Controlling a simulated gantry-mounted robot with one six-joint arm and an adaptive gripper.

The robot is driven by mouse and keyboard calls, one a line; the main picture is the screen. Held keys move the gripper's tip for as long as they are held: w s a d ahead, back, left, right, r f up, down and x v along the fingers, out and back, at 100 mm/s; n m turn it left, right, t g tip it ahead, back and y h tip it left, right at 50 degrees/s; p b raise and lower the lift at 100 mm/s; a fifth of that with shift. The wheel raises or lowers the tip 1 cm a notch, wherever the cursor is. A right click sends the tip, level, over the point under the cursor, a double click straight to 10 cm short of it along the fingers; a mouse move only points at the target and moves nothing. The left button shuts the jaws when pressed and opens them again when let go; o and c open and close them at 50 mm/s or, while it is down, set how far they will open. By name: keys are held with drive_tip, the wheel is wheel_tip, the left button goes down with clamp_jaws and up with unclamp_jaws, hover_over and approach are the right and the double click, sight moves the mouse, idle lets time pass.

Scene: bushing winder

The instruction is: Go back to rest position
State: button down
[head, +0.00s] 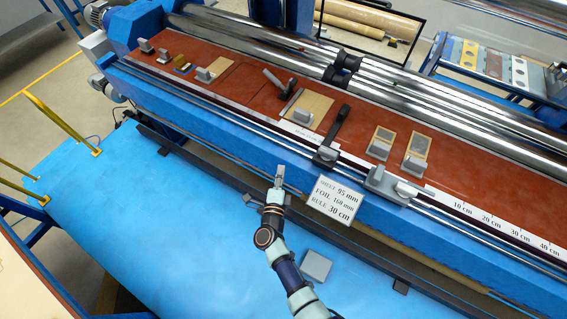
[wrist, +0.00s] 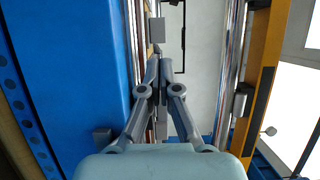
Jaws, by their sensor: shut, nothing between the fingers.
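My gripper (head: 279,176) is in the middle of the head view, in front of the blue machine beam and above the blue platform. In the wrist view its fingers (wrist: 160,62) are together at the tips, with nothing seen between them. My arm reaches up from the bottom of the head view. The gripper appears apart from the parts on the red table (head: 230,82).
The winder's polished rollers (head: 300,50) run behind the red table. Grey blocks and tan sheets (head: 308,109) lie on it. A black arm (head: 338,127) and a grey carriage (head: 388,183) sit along the front rail. A sign (head: 330,199) hangs right of my gripper. The blue platform (head: 150,220) is largely clear.

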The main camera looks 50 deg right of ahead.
drive_tip(key=w+a+r+n+t+y, duration=0.9)
drive_tip(key=w+a+r+n, duration=0.25)
drive_tip(key=a+r, duration=0.35)
drive_tip(key=s+a+r+n+y, duration=0.1)
drive_tip(key=a+r+n+y, duration=0.3)
drive_tip(key=a, duration=0.3)
drive_tip(key=a+r+n+y, duration=0.2)
drive_tip(key=a+n+y, duration=0.2)
drive_tip(key=a+n, duration=0.25)
drive_tip(key=s+a+r+n+g+h, duration=0.1)
drive_tip(key=s+a+r+n+g, duration=0.2)
drive_tip(key=s, duration=0.5)
drive_tip(key=s+a+r+n+g+h, duration=0.1)
drive_tip(key=s+r+n+g, duration=0.2)
drive_tip(key=s, duration=0.5)
wheel_tip(320, 180, up, 15)
drive_tip(key=n+p, duration=0.1)
drive_tip(key=p, duration=1.5)
drive_tip(key=shift+w+d, duration=0.15)
drive_tip(key=shift+d, duration=0.05)
